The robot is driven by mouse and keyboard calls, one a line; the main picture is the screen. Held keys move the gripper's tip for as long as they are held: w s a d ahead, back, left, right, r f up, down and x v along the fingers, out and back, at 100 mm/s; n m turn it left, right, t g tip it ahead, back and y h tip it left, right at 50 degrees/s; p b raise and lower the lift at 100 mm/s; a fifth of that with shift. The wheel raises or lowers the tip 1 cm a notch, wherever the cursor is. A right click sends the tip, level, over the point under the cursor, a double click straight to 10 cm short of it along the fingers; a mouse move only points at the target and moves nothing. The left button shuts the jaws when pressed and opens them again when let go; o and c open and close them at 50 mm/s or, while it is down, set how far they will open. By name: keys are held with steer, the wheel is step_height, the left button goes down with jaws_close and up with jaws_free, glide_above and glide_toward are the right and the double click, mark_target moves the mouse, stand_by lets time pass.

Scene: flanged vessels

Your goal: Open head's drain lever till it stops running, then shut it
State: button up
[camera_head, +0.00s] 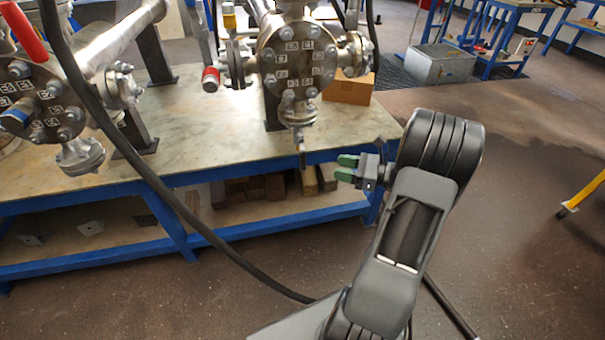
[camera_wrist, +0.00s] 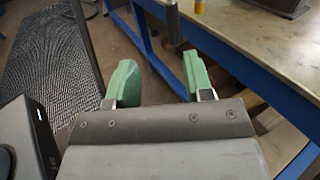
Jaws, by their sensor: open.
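A flanged vessel head (camera_head: 297,62) with bolts and small white labels stands on the bench in the head view. A fitting (camera_head: 299,112) hangs from its underside, with a thin dark piece (camera_head: 302,153) below it, perhaps the drain lever. My gripper (camera_head: 348,168), with green fingertips, is just right of that piece and apart from it in this view. In the wrist view my gripper (camera_wrist: 158,80) is open and empty. A dark upright bar (camera_wrist: 173,22) shows beyond and between the fingers; I cannot tell whether it is the lever. No running liquid can be made out.
A second flanged head (camera_head: 40,100) with a red-handled part stands at the left. The blue-framed bench (camera_head: 220,140) has blocks on its lower shelf. A cardboard box (camera_head: 349,89) sits behind the head. A black cable crosses the left side.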

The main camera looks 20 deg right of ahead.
mark_target(303, 159)
steer(key=shift+m+t, duration=0.5)
steer(key=shift+t, duration=0.1)
steer(key=b+x, duration=0.1)
steer(key=x, duration=0.3)
steer(key=f+b+x, duration=0.1)
steer(key=b+x, duration=0.1)
steer(key=x, duration=0.2)
steer(key=w+d+b+x, duration=0.1)
steer(key=x, duration=0.3)
steer(key=shift+w+a+f, duration=0.2)
steer(key=shift+a, duration=0.1)
jaws_close()
